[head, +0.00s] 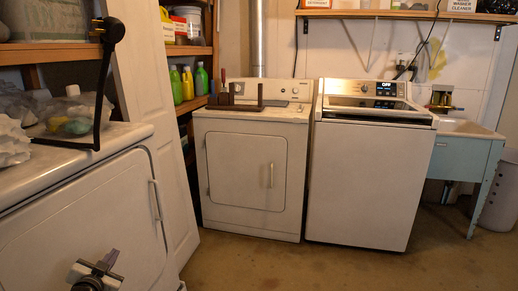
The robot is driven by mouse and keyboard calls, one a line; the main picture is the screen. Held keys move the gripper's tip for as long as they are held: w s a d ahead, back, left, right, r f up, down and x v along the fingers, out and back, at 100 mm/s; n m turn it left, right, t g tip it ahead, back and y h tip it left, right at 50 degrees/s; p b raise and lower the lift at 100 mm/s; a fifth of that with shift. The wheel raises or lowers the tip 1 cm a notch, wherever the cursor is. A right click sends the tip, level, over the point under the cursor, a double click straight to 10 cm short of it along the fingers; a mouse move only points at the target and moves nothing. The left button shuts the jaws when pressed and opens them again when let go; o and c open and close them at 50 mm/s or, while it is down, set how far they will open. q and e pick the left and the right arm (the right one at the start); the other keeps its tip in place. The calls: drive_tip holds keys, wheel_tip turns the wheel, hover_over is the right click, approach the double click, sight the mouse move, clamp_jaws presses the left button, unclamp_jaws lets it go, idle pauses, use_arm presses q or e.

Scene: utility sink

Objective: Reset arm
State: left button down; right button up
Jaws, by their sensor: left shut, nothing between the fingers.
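My left gripper (101,266) shows at the bottom left of the head view, low in front of the white appliance (85,220) at the left. Its fingers are shut with nothing visible between them. It seems apart from the appliance's door, but the exact gap is hard to judge. My right gripper is not in view.
A white dryer (240,175) carries a dark rack (236,103). A washer (360,190) and blue-green sink cabinet (462,158) stand right. The floor (300,265) in front is clear.

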use_arm(q)
drive_tip(key=s+a+f+n+g+y, duration=0.1)
drive_tip(key=s+a+f+n+g, duration=0.1)
drive_tip(key=s+f+n+g, duration=0.45)
drive_tip(key=s+d+f+m+h, duration=0.3)
drive_tip(key=s+d+f+m, duration=0.2)
drive_tip(key=s+d+f, duration=0.9)
drive_tip(key=s+d+r+h, duration=0.2)
drive_tip(key=s+d+r, duration=0.2)
drive_tip(key=s+d, duration=0.6)
drive_tip(key=s+d+r+h, duration=0.1)
drive_tip(key=s+d+r, duration=0.3)
drive_tip(key=s+d, duration=0.55)
wheel_tip(320, 180, down, 7)
drive_tip(key=s+a+b, duration=0.2)
drive_tip(key=b, duration=0.8)
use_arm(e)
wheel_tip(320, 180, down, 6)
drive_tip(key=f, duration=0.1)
use_arm(q)
wheel_tip(320, 180, up, 10)
drive_tip(key=p, duration=1.4)
drive_tip(key=shift+s+a+f+p, duration=0.15)
drive_tip(key=shift+s+a+p, duration=0.15)
drive_tip(key=shift+a, duration=0.05)
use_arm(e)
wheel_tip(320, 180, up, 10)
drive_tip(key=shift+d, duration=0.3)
